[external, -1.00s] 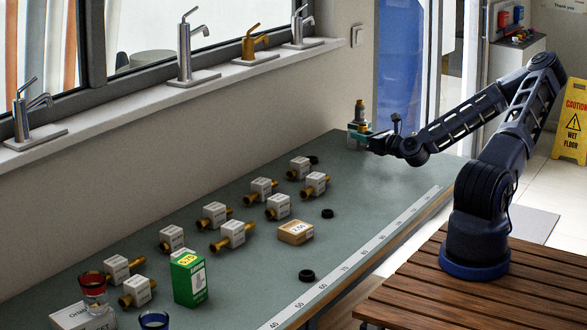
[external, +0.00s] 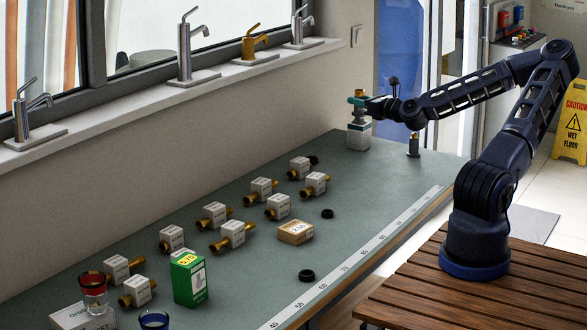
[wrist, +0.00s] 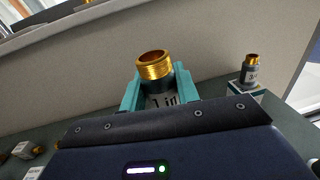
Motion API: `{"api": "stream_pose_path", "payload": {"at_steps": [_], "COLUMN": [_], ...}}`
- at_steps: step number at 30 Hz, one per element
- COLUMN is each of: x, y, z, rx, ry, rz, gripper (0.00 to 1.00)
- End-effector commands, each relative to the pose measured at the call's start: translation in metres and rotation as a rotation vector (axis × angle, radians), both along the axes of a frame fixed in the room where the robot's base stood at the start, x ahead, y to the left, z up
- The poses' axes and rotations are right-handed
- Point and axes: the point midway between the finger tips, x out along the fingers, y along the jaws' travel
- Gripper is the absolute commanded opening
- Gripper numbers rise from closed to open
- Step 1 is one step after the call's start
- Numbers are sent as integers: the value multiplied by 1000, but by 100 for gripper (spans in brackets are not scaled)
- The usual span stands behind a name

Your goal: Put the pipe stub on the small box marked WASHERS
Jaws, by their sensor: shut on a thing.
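My gripper (external: 357,102) is up at the far end of the bench, with teal fingers shut around a pipe stub (wrist: 154,66). The stub has a brass threaded top, a dark band and a "1 in" label, and stands upright between the fingers (wrist: 158,88). A small white box with a teal edge (external: 359,137) stands on the bench below and behind the gripper in the external view. In the wrist view, this box (wrist: 250,92) is to the right, apart from my gripper, with another brass-topped stub (wrist: 251,70) on it. No WASHERS mark is legible.
A slim dark piece (external: 414,146) stands under my wrist. Several white cubes with brass fittings, a cardboard box (external: 295,232), black rings (external: 327,213) and a green box (external: 188,279) occupy the nearer bench. The bench between the cardboard box and the far end is mostly clear.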

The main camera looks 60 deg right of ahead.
Motion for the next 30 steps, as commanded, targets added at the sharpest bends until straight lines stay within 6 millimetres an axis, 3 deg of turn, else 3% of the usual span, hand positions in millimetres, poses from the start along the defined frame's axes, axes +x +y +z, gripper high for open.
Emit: {"api": "stream_pose_path", "payload": {"at_steps": [17,23,30], "x": [38,39,23], "y": [145,211,309], "z": [-20,-21,-15], "rx": [5,5,1], "ry": [-4,-5,-5], "rz": [366,548,839], "gripper": [0,0,0]}}
